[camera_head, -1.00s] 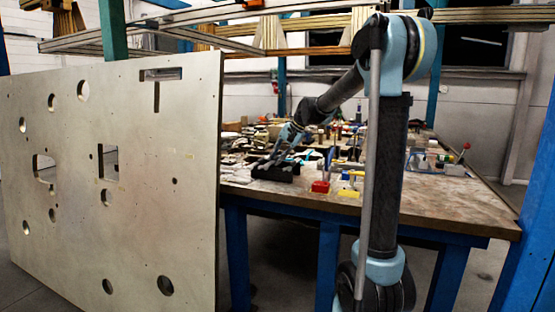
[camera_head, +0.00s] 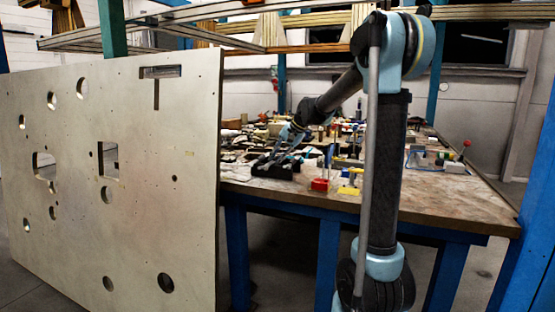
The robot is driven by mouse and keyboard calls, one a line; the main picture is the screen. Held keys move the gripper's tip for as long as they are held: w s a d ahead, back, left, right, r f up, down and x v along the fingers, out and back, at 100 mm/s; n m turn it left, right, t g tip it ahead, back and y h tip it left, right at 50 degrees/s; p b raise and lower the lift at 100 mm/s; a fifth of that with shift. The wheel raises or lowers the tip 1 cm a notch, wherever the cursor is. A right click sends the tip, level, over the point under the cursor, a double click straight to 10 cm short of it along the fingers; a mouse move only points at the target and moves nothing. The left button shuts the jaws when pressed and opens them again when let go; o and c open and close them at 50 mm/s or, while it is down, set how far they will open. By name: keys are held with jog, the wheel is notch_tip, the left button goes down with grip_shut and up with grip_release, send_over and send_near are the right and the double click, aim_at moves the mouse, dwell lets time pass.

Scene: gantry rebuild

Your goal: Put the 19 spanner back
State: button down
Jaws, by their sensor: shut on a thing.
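My gripper (camera_head: 278,152) is at the end of my arm, low over the left part of the workbench (camera_head: 300,194), pointing down and left. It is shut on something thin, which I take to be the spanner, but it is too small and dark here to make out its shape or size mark. A black holder or rack (camera_head: 275,170) lies on the bench right below the gripper. I cannot tell whether the held piece touches the rack or sits in it.
A large upright panel with holes (camera_head: 130,200) stands left of the bench and hides part of it. Clutter covers the bench's back. The front right of the bench is clear.

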jog(key=shift+f, duration=0.1)
jog(key=c, duration=1.4)
grip_release()
jog(key=shift+d, duration=0.1)
jog(key=v, duration=1.2)
jog(key=shift+f, duration=0.1)
jog(key=s+d+f+n+h, duration=0.1)
jog(key=s+d+f+h, duration=0.1)
jog(key=s+d+f, duration=0.4)
jog(key=s+d+f+n+h, duration=0.1)
jog(key=s+d+f, duration=0.5)
jog(key=s+f, duration=0.6)
jog(key=s+d+f+n+h, duration=0.2)
jog(key=s+d+f, duration=0.4)
jog(key=s, duration=1.4)
notch_tip(320, 180, down, 4)
jog(key=shift+h, duration=0.6)
